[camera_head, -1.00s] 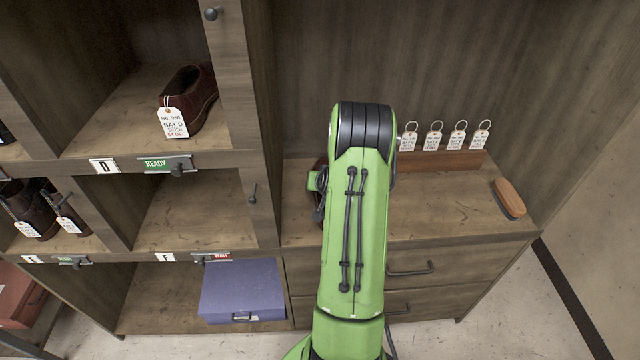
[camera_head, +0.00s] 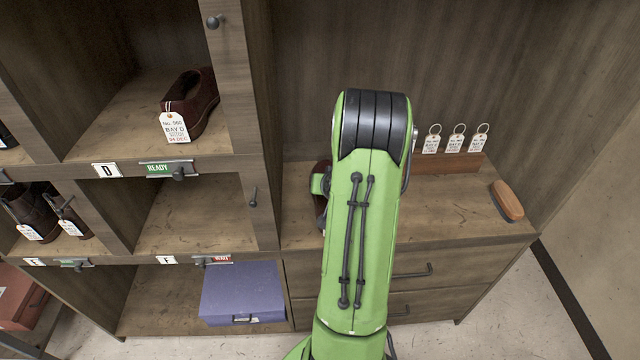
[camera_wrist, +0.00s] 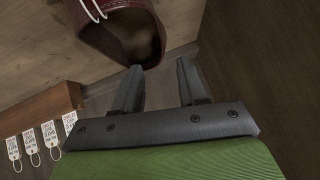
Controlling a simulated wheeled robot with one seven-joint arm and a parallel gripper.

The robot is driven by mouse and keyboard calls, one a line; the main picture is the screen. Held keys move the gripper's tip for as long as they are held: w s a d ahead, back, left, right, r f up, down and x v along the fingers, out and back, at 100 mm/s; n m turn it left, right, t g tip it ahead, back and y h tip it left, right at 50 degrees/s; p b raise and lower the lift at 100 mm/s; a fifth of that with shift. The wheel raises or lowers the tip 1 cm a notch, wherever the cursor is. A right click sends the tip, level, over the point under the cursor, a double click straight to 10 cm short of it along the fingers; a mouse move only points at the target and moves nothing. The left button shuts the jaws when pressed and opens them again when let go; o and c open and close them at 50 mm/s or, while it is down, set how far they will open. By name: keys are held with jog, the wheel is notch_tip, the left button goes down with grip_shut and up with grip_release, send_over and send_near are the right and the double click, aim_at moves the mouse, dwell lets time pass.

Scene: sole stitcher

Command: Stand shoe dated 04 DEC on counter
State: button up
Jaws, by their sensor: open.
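A dark red-brown shoe (camera_head: 190,103) stands in bay D with a white tag reading No. 360, BAY D, STITCH, 04 DEC. A second dark red shoe (camera_head: 323,168) is on the counter (camera_head: 440,210), mostly hidden behind my arm. The wrist view shows this shoe's opening (camera_wrist: 125,35) and a white string at the top edge; no tag on it is readable. My gripper (camera_wrist: 160,68) is open and empty, its fingertips close to the shoe's rim. I cannot tell whether they touch.
A wooden rail (camera_head: 470,162) with several ringed tags runs along the counter's back. A brush (camera_head: 508,200) lies at the right. A purple box (camera_head: 242,292) sits in the lower left bay, dark shoes (camera_head: 40,212) in bay E. Bay F (camera_head: 195,215) looks empty.

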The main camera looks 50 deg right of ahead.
jog(key=v, duration=0.5)
dwell(0.4)
